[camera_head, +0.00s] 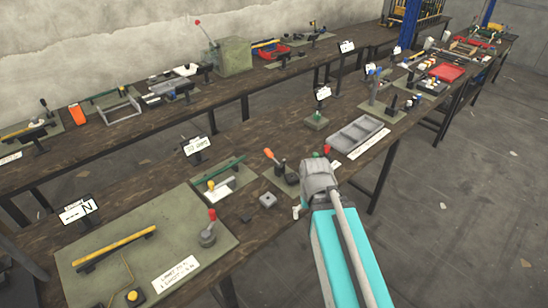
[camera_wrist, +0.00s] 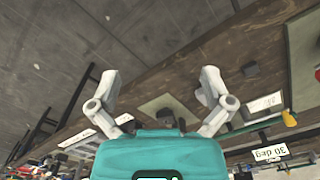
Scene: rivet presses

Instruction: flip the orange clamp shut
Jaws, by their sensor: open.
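The orange clamp (camera_head: 270,155) stands on a small green mat (camera_head: 270,181) on the near bench in the head view. Its orange handle is raised and leans up to the left; its dark base is beside my arm. My gripper (camera_head: 297,211) is just right of and nearer than the clamp, partly hidden by my own wrist. In the wrist view my gripper (camera_wrist: 160,78) has its two pale fingers spread wide, with nothing between the tips. A green mat (camera_wrist: 178,108) with a dark part (camera_wrist: 166,117) shows between the fingers; the orange handle is not clear there.
A red-handled clamp (camera_head: 208,232) stands on the large mat (camera_head: 120,228). A green bar (camera_head: 223,170), a 30 deg sign (camera_head: 197,147) and a grey tray (camera_head: 357,134) are also on the bench. Floor at right is open.

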